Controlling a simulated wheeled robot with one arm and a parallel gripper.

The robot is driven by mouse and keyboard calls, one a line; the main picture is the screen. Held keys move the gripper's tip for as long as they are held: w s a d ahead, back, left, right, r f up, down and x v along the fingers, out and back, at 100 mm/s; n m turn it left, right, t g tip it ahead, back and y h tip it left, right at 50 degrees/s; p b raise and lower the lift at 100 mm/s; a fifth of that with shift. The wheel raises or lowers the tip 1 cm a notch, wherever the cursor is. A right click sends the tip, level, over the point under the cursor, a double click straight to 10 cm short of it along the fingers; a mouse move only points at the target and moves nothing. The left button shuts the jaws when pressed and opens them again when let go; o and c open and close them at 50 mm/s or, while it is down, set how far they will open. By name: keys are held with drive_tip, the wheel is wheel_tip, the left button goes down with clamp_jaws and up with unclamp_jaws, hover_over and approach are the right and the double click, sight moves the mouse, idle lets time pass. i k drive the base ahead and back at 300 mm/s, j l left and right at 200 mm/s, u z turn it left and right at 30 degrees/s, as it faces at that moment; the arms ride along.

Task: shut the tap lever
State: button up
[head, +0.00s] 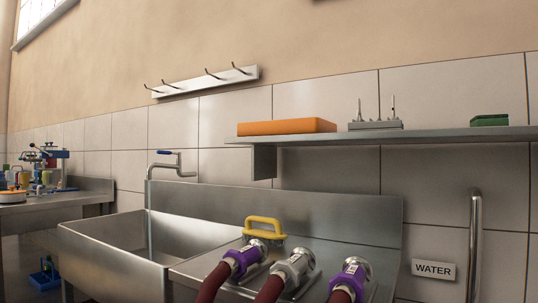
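A metal tap (172,167) rises behind the sink (130,262) at the left, its spout bending down over the basin. Its blue-ended lever (164,152) lies roughly level above the spout, pointing left. A thin pale vertical line shows in the basin below the spout; I cannot tell whether it is water or the basin's corner. My gripper is not in view.
Several couplings on dark red hoses stand on the drainboard, including a silver one (292,267); a yellow handle (264,226) is behind them. A shelf (420,135) holds an orange block (287,126). A vertical pipe (474,245) stands right of the WATER sign (433,269).

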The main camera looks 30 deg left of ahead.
sight(178, 154)
drive_tip(key=j, duration=0.4)
drive_tip(key=k+j+z, duration=0.15)
drive_tip(key=j, duration=0.65)
drive_tip(key=k+j+z, duration=0.15)
drive_tip(key=j, duration=0.65)
drive_tip(key=k+j+z, duration=0.15)
drive_tip(key=j, duration=0.25)
drive_tip(key=k+j, duration=0.15)
drive_tip(key=j, duration=0.2)
drive_tip(key=k+j+z, duration=0.15)
drive_tip(key=j, duration=0.25)
